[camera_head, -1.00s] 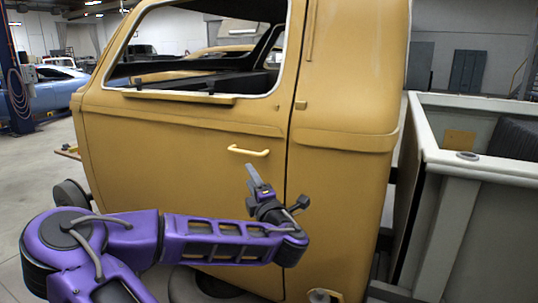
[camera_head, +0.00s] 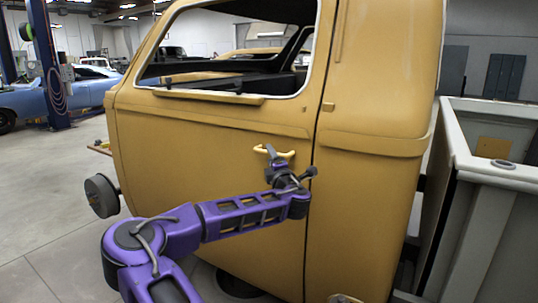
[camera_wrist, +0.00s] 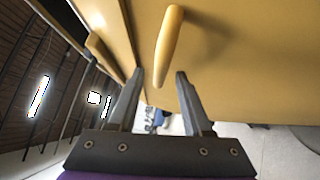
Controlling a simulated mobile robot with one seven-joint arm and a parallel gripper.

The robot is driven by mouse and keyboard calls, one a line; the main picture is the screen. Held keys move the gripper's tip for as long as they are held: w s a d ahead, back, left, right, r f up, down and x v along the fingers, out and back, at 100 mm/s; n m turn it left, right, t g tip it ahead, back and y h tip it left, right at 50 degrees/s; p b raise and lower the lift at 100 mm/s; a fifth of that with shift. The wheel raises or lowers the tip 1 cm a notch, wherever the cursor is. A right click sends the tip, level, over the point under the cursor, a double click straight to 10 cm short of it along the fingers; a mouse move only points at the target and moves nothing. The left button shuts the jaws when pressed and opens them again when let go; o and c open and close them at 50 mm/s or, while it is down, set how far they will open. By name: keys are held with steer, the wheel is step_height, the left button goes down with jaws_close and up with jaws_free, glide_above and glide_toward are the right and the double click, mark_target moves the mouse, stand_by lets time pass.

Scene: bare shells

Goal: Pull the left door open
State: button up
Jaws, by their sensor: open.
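The left door (camera_head: 210,190) is a mustard-yellow panel on the vehicle's cab, with an empty window opening above it. It looks flush with the cab along the seam on its right. Its handle (camera_head: 287,154) is a short yellow bar near that seam. My gripper (camera_head: 271,158) is at the handle and hides part of it. In the wrist view the handle (camera_wrist: 169,40) points in between the two grey fingertips (camera_wrist: 159,75). The fingers are spread on either side of its near end, with gaps showing, and are not closed on it.
A pale open-topped truck bed (camera_head: 480,200) stands to the right of the cab. A round grey wheel-like part (camera_head: 101,196) sticks out at the door's lower left. The concrete floor (camera_head: 50,200) at left is clear. A blue car (camera_head: 85,90) is farther back.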

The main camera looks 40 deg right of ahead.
steer(key=shift+x, duration=1.4)
steer(key=shift+c, duration=0.2)
jaws_close()
